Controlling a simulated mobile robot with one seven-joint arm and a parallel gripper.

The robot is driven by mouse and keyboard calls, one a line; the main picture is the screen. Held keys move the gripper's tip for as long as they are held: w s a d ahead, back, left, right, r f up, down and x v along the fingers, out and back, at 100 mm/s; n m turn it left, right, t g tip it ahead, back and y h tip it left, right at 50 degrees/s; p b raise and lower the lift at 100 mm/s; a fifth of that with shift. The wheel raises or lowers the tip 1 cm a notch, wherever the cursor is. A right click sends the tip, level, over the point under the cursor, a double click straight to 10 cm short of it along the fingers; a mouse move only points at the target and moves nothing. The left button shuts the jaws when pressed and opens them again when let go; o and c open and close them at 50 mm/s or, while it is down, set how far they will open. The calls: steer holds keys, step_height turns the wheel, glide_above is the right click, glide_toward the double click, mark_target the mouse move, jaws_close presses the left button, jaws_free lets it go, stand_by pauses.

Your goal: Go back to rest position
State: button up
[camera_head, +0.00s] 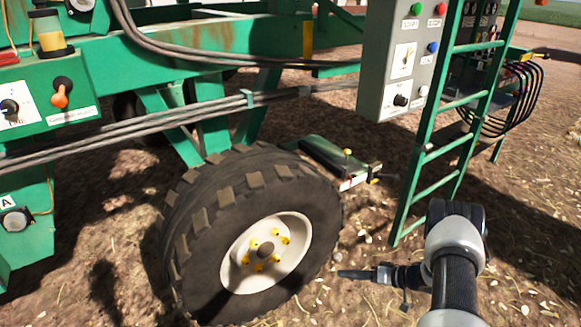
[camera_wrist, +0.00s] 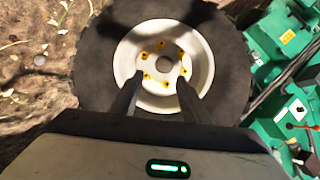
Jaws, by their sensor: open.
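My gripper (camera_head: 362,274) is at the lower right of the head view, at the end of my arm, pointing left toward the large wheel. In the wrist view my gripper (camera_wrist: 155,92) shows two separate fingers with nothing between them. Behind the fingers is the wheel (camera_wrist: 225,75), with a white hub and yellow nuts. The same wheel (camera_head: 195,215) stands in the middle of the head view. The gripper appears apart from the wheel, in the air above the soil.
A green machine frame (camera_head: 200,45) spans the top. A green ladder (camera_head: 440,150) and a grey control box (camera_head: 385,90) with buttons stand close to my arm. An orange-knobbed panel (camera_head: 60,95) is at left. Bare soil (camera_head: 530,270) lies at lower right.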

steer(key=w+d+r+t+h, duration=0.2)
steer(key=w+d+r+h, duration=0.2)
steer(key=w+r, duration=0.55)
steer(key=w+d+r+t+h, duration=0.3)
steer(key=w+r, duration=0.2)
steer(key=r, duration=1)
step_height(320, 180, up, 12)
steer(key=s+d+m+h, duration=0.1)
steer(key=s+d+h, duration=0.1)
steer(key=h, duration=0.2)
steer(key=s+a+r+m+g+h, duration=0.1)
steer(key=s+a+r+m+h, duration=0.15)
steer(key=s+r, duration=1.1)
steer(key=s+a+f+n+g+y, duration=0.1)
steer(key=s+a, duration=0.3)
steer(key=s, duration=0.6)
steer(key=s+a+g+y, duration=0.15)
steer(key=s+a, duration=0.25)
steer(key=s, duration=0.5)
steer(key=s+a+f+n+g, duration=0.15)
steer(key=s+a, duration=0.35)
steer(key=s, duration=0.5)
step_height(320, 180, up, 27)
steer(key=p, duration=2.6)
steer(key=shift+w+d+m, duration=0.15)
steer(key=shift+d+m, duration=0.1)
steer(key=shift+m, duration=0.15)
steer(key=shift+f, duration=0.1)
